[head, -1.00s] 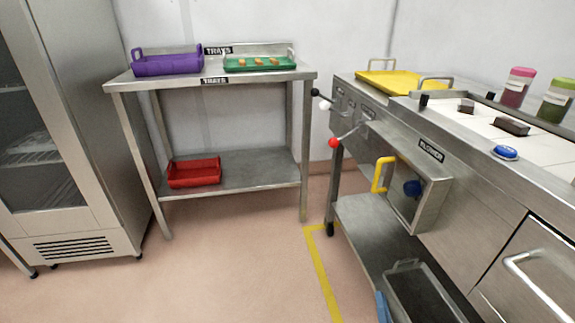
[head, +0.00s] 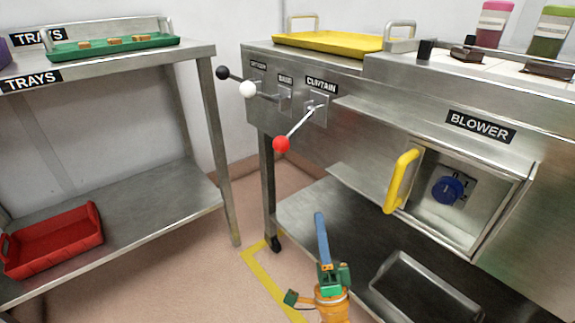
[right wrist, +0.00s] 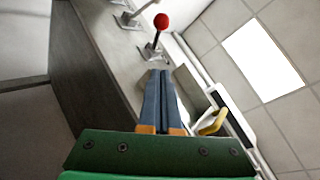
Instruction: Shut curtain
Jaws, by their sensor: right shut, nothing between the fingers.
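The curtain lever (head: 299,125) has a metal rod and a red ball knob (head: 281,144), under the label CURTAIN on the machine's front. It points down and to the left. In the right wrist view the red knob (right wrist: 161,21) shows beyond the fingertips. My right gripper (head: 320,217) is shut and empty, below and to the right of the red knob and apart from it. Its blue fingers lie together in the right wrist view (right wrist: 158,75). No curtain can be made out. My left gripper is not in view.
Levers with a white knob (head: 248,89) and a black knob (head: 222,72) stand left of the red one. A yellow handle (head: 401,181) sticks out by the blue blower dial (head: 447,190). A steel tray table (head: 150,212) stands left. A grey tray (head: 425,290) lies below.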

